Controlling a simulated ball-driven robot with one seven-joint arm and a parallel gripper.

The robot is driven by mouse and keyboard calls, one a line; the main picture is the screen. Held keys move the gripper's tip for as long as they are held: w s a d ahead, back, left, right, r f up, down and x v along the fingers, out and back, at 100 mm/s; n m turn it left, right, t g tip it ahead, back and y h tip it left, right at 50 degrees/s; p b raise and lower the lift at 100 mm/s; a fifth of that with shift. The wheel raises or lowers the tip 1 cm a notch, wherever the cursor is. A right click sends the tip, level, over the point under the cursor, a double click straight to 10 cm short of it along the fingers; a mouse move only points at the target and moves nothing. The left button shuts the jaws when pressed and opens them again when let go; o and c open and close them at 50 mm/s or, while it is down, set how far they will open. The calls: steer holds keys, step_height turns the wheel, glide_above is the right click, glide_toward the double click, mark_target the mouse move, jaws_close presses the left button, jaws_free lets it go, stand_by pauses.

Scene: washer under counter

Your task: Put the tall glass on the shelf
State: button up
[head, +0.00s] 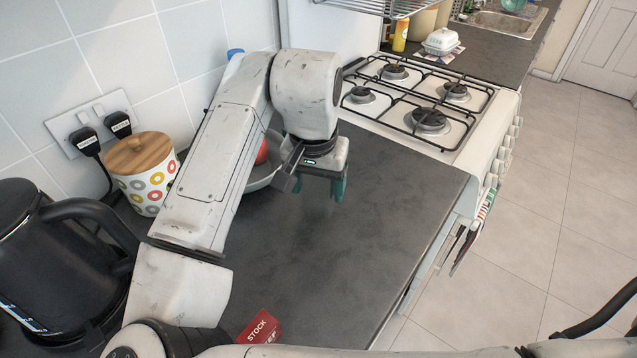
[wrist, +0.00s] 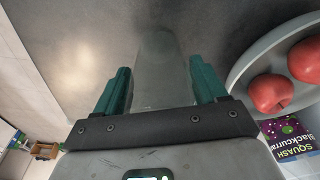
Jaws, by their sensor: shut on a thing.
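My gripper (head: 338,188) is over the dark counter, with its green fingers pointing down. In the wrist view, the tall glass (wrist: 160,75) is clear and faint between the two green fingers of my gripper (wrist: 162,88). The fingers are shut on it. In the head view the glass is hard to make out, and I cannot tell whether its base touches the counter. A wire rack (head: 385,8) is at the top of the head view; I cannot tell whether it is the shelf.
A grey bowl (wrist: 250,62) with red apples (wrist: 270,92) stands close beside my gripper. A patterned canister (head: 146,190) and a black kettle (head: 50,265) are at left. A white hob (head: 465,125) is beyond the counter. A red stock box (head: 260,329) lies in front. The counter's right part (head: 390,200) is clear.

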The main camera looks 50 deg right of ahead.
steer(key=shift+f, duration=0.3)
steer(key=shift+f, duration=0.15)
steer(key=o, duration=1.2)
